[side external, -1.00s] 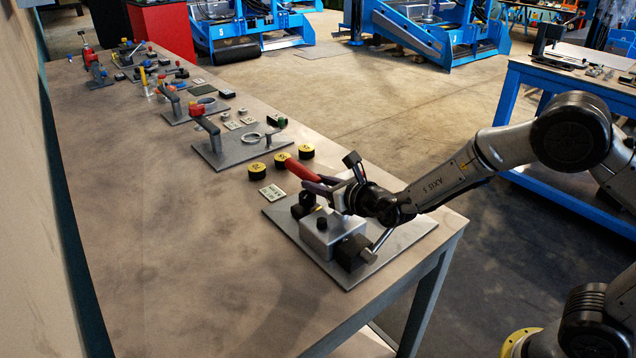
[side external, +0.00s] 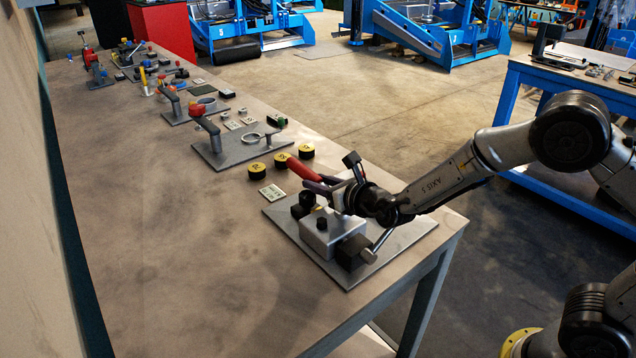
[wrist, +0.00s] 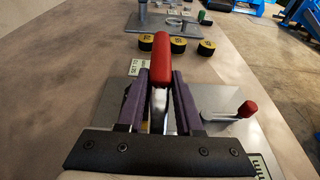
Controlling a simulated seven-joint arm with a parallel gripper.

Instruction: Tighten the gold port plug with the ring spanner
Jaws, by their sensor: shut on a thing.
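My gripper (side external: 326,188) is over the nearest fixture on the bench, shut on a red-handled tool that I take for the ring spanner (side external: 304,172). In the wrist view, its red grip (wrist: 161,58) and silver shank stand between the two purple fingers of my gripper (wrist: 160,88). The spanner's ring end is hidden, so I cannot tell whether it sits around the plug. A tiny gold spot, perhaps the gold port plug (side external: 322,222), shows on top of the silver block (side external: 316,240). My gripper body hides the block in the wrist view.
The fixture's grey base plate (side external: 408,240) lies near the bench's front right corner. Several black and yellow discs (side external: 283,160) and a small label card (side external: 272,193) lie behind it. Bench space at left is clear.

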